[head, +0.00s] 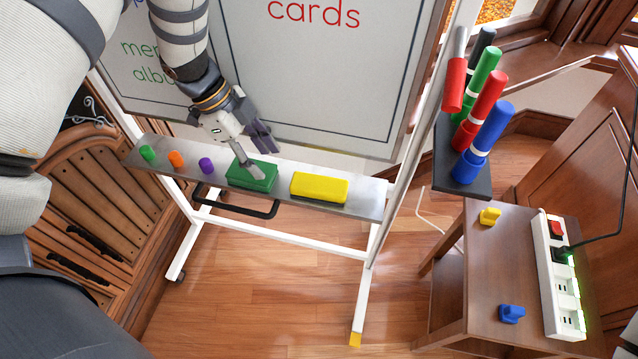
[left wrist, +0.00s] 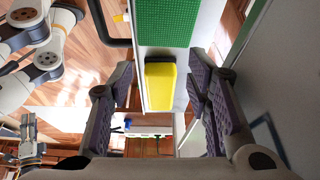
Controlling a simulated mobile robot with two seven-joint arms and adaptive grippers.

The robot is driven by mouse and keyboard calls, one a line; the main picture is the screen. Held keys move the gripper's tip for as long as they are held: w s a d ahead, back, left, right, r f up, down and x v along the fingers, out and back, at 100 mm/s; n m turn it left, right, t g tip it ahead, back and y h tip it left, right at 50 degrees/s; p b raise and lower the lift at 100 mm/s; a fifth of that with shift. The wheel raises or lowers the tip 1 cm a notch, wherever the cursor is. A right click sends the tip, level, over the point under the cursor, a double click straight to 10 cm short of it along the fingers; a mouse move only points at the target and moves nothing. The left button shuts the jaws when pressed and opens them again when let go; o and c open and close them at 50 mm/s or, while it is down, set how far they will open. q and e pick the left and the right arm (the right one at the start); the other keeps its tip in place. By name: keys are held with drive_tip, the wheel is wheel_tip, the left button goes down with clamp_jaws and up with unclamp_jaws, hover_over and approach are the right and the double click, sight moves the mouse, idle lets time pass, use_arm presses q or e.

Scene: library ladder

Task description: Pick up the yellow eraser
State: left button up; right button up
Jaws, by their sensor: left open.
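The yellow eraser (head: 319,188) lies on the grey tray (head: 360,207) of the whiteboard stand, towards its right end, just right of a green eraser (head: 252,177). In the left wrist view the yellow eraser (left wrist: 160,86) shows between the two open fingers, with a dark underside edge visible. My left gripper (head: 254,153) is open and empty, in front of the whiteboard and over the green eraser in the head view, left of the yellow one.
Green, orange and purple pieces (head: 177,159) lie on the tray's left part. A black handle (head: 240,209) sticks out below the tray. A dark holder (head: 463,178) with large markers is at right, above a wooden table (head: 490,260) with a power strip (head: 560,285).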

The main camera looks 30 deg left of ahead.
use_arm(q)
hover_over(319, 183)
drive_tip(key=s+a, duration=0.1)
drive_tip(key=a, duration=0.2)
drive_tip(key=shift+a, duration=0.1)
drive_tip(key=x, duration=0.5)
drive_tip(key=shift+w+d+f, duration=0.1)
drive_tip(key=shift+w+d, duration=0.05)
drive_tip(key=shift+d, duration=0.3)
drive_tip(key=c, duration=0.8)
